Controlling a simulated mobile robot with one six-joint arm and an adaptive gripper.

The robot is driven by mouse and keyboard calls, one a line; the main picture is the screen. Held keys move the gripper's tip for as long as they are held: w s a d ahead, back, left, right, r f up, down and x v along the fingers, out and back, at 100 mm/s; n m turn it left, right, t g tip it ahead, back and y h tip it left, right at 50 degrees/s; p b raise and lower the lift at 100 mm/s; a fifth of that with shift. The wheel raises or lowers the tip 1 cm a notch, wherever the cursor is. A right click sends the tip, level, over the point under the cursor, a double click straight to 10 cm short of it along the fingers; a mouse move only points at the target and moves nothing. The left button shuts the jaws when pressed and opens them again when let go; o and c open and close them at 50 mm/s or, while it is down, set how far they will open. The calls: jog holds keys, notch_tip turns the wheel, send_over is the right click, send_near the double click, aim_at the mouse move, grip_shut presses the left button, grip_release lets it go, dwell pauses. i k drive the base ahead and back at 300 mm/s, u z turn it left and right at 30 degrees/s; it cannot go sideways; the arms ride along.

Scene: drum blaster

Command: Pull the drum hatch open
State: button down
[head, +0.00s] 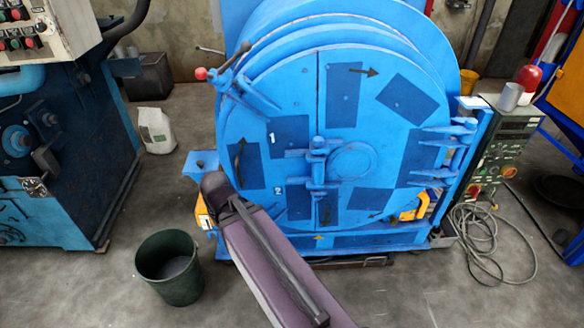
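The round blue drum hatch (290,105) fills the middle of the head view, facing me. It looks shut against the blue drum (420,30). A lever with a red knob (201,73) sits at its upper left edge. Hinge-like brackets (440,135) join its right edge to the frame. A latch-like fitting (318,165) sits near its centre. My purple arm link rises from the bottom and covers part of the hatch's lower left. I do not see my gripper's fingers in this view.
A dark green bin (169,267) stands on the floor at lower left. A blue machine (60,150) is at the left, with a white sack (156,130) beside it. A control box (495,150) and coiled cable (480,240) are at the right. Floor in front is mostly clear.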

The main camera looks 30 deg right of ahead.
aim_at(268, 158)
jog(key=z, duration=0.75)
jog(key=k, duration=0.95)
jog(key=u, duration=0.1)
jog(key=i, duration=0.75)
jog(key=z, duration=0.05)
